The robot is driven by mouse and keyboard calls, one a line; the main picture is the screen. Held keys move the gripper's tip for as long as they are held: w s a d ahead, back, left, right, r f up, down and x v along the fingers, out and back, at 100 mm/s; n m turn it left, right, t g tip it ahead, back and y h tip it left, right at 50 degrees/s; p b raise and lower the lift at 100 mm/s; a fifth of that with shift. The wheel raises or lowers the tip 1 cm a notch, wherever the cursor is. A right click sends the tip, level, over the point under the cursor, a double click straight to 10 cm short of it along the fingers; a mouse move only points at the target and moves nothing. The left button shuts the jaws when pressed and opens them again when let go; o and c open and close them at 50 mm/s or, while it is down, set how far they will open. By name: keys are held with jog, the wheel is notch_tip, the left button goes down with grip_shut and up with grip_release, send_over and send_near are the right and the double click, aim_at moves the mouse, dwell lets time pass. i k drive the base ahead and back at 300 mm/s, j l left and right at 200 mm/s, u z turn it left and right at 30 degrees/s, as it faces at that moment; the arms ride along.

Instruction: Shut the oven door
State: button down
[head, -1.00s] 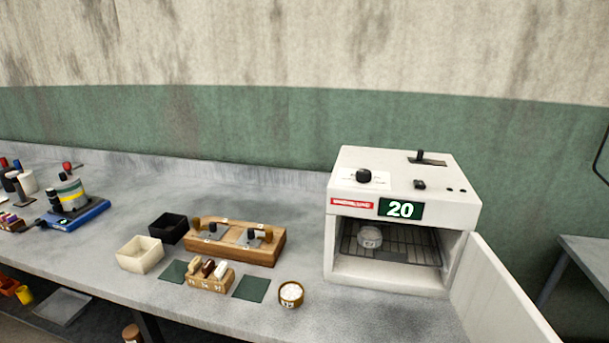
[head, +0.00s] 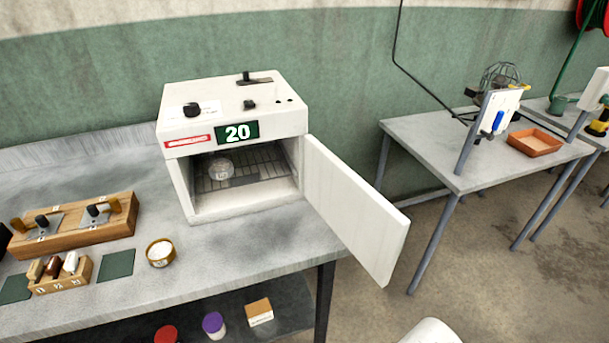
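The white oven (head: 228,135) stands on the grey bench, with a black knob, switches on top and a green display reading 20. Its door (head: 352,208) is wide open, hinged at the oven's right side and swung out past the bench's right end. My gripper is not in view. A white rounded shape at the bottom edge, right of centre, may be part of my arm, but I cannot tell.
A small round tub (head: 160,253) of white grain, a wooden block (head: 75,226) and a small wooden rack (head: 58,275) stand left of the oven. A second table (head: 440,140) stands to the right. Open floor (head: 500,290) lies between, beyond the door.

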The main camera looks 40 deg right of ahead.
aim_at(376, 232)
jog(key=l+u, duration=0.1)
jog(key=l, duration=0.3)
jog(key=k+l+u, duration=0.1)
jog(key=l, duration=0.3)
jog(key=k+l+u, duration=0.15)
jog(key=l, duration=0.25)
jog(key=l+u, duration=0.1)
jog(key=l, duration=0.3)
jog(key=k+l+u, duration=0.1)
jog(key=l, duration=0.3)
jog(key=k+l+u, duration=0.1)
jog(key=l, duration=0.25)
jog(key=k+l+u, duration=0.25)
jog(key=k+l, duration=0.15)
jog(key=l, duration=0.3)
jog(key=i+l+z, duration=0.2)
jog(key=l, duration=0.15)
jog(key=k, duration=0.05)
